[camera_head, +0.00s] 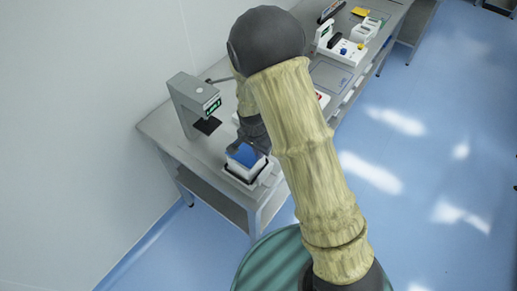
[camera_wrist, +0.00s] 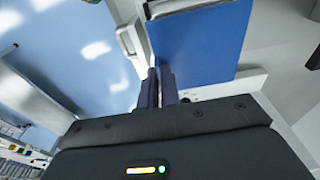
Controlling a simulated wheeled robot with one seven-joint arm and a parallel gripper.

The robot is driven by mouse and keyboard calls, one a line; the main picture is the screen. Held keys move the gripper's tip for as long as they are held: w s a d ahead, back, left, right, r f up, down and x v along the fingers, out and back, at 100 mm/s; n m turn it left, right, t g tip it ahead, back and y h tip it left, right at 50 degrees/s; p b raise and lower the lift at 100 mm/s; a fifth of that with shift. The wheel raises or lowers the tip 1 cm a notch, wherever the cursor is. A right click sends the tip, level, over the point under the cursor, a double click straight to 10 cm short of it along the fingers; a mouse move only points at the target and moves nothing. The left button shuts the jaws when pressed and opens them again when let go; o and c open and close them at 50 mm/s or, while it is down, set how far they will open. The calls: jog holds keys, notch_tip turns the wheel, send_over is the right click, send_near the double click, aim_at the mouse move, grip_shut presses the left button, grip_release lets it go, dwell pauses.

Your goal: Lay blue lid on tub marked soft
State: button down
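The blue lid (camera_head: 246,155) is over the top of a white tub (camera_head: 240,170) at the near end of the bench in the head view. I cannot tell whether it rests on the rim. The lid (camera_wrist: 205,42) fills the upper middle of the wrist view as a flat blue panel. My gripper (camera_wrist: 160,86) has its two dark fingers close together at the lid's lower left corner, and they appear shut on its edge. In the head view my gripper (camera_head: 250,143) is just above the lid. No marking on the tub is readable.
A grey device with a green display (camera_head: 210,106) stands left of the tub on the steel bench (camera_head: 157,124). White devices (camera_head: 345,48) stand farther along the bench. The blue floor (camera_head: 440,130) right of the bench is mostly clear.

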jog(key=shift+a, duration=0.1)
jog(key=shift+f+b, duration=0.3)
jog(key=shift+f, duration=0.1)
jog(key=shift+f, duration=0.25)
jog(key=c, duration=1.6)
grip_release()
jog(key=shift+r, duration=0.15)
jog(key=shift+r+p, duration=0.35)
jog(key=shift+r, duration=0.2)
jog(key=r, duration=0.4)
jog(key=r+b, duration=0.1)
jog(key=r, duration=0.3)
jog(key=s+a+r+b, duration=0.1)
jog(key=r, duration=0.3)
